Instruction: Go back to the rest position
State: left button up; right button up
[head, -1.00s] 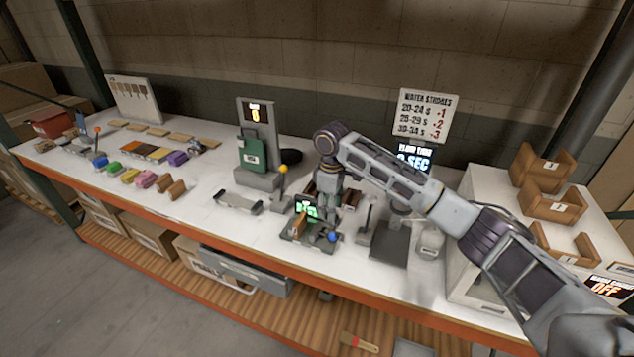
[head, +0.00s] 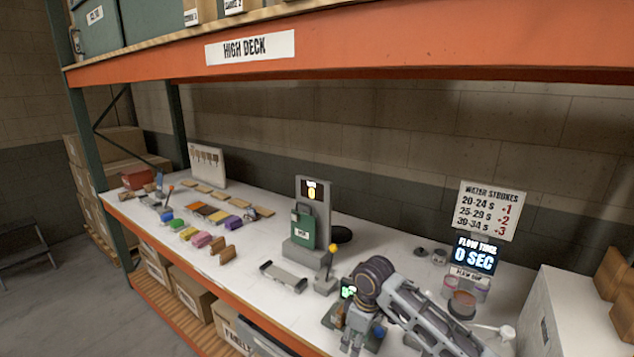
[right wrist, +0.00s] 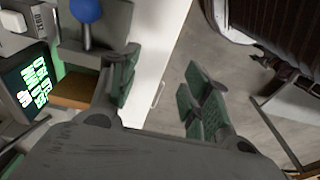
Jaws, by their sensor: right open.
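My right arm reaches in from the lower right in the head view. My right gripper (head: 354,342) hangs over the front part of the bench, in front of the small device with a green screen (head: 347,288). In the right wrist view my right gripper (right wrist: 163,90) is open, with nothing between its green-padded fingers. The device's green screen (right wrist: 35,85), a blue ball knob (right wrist: 86,10) and a brown block (right wrist: 75,92) lie to the left of the fingers there. My left gripper is in neither view.
The white bench (head: 258,252) holds coloured blocks, a green canister (head: 304,228), a grey tray (head: 282,276) and a yellow-knobbed lever (head: 333,249). A flow-time display (head: 474,255) reads 0 SEC. An orange-edged high deck (head: 400,55) spans above. Floor shows at left.

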jog(key=s+a+f+m+t+y, duration=0.25)
jog(key=s+f, duration=0.25)
jog(key=s, duration=0.6)
jog(key=s+d+f+m+h, duration=0.2)
jog(key=s+d+m+h, duration=0.35)
jog(key=s+d, duration=0.85)
notch_tip(320, 180, down, 33)
jog(key=s+m+y, duration=0.1)
jog(key=s+y, duration=0.1)
jog(key=s+d+f+g, duration=0.1)
jog(key=s+d+f, duration=0.1)
jog(key=s+f, duration=0.8)
jog(key=s+d+f+g, duration=0.1)
jog(key=s+d+f, duration=0.1)
jog(key=s+f, duration=0.8)
jog(key=shift+s+d, duration=0.35)
jog(key=shift+s, duration=0.55)
dwell(1.0)
